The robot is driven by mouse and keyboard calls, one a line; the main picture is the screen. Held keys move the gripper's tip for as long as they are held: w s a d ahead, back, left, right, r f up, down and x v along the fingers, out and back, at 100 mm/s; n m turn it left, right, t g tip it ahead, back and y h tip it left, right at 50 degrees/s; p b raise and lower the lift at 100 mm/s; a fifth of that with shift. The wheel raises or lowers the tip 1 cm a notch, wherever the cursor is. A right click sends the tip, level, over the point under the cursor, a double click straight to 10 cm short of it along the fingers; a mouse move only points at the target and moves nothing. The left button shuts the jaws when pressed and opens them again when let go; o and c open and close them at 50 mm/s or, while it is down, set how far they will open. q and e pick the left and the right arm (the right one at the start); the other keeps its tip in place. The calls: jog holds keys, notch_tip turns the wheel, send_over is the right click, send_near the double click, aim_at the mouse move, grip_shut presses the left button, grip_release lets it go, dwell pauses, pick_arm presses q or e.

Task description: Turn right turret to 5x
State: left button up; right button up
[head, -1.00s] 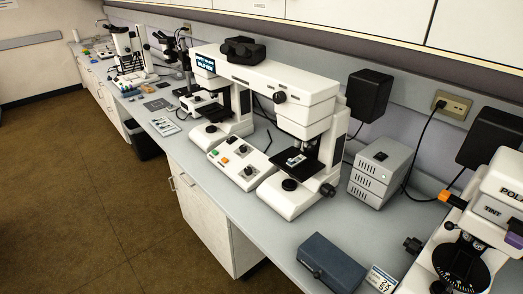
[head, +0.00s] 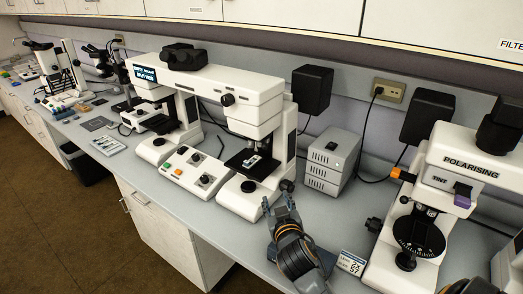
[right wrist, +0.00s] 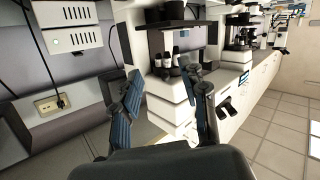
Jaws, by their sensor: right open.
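The white bridge-shaped microscope (head: 215,85) stands on the bench in the head view, with a lit display (head: 146,74) at its left end. Its right column carries a dark stage (head: 250,161) with a small light piece on it. In the right wrist view, dark objectives with pale bands (right wrist: 168,62) show at the right turret, beyond my fingers; the picture looks inverted. I cannot read any magnification mark. My right gripper (head: 281,204) is open and empty, in front of the right column's base and apart from the turret. My left gripper is not in view.
A grey ventilated box (head: 329,160) stands right of the microscope. A polarising microscope (head: 420,200) stands at the right. A control box (head: 192,171) sits between the columns. A small card reading 2x 57 (head: 351,263) lies near the front edge, beside a blue-grey case partly behind my arm.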

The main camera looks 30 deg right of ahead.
jog(key=w+d+r+t+h, duration=0.1)
jog(key=w+r+t, duration=0.1)
jog(key=w+r, duration=0.3)
jog(key=p+x, duration=0.2)
jog(key=x, duration=1)
jog(key=shift+w+d+r, duration=0.25)
jog(key=shift+d+r, duration=0.2)
jog(key=shift+r, duration=0.15)
grip_shut()
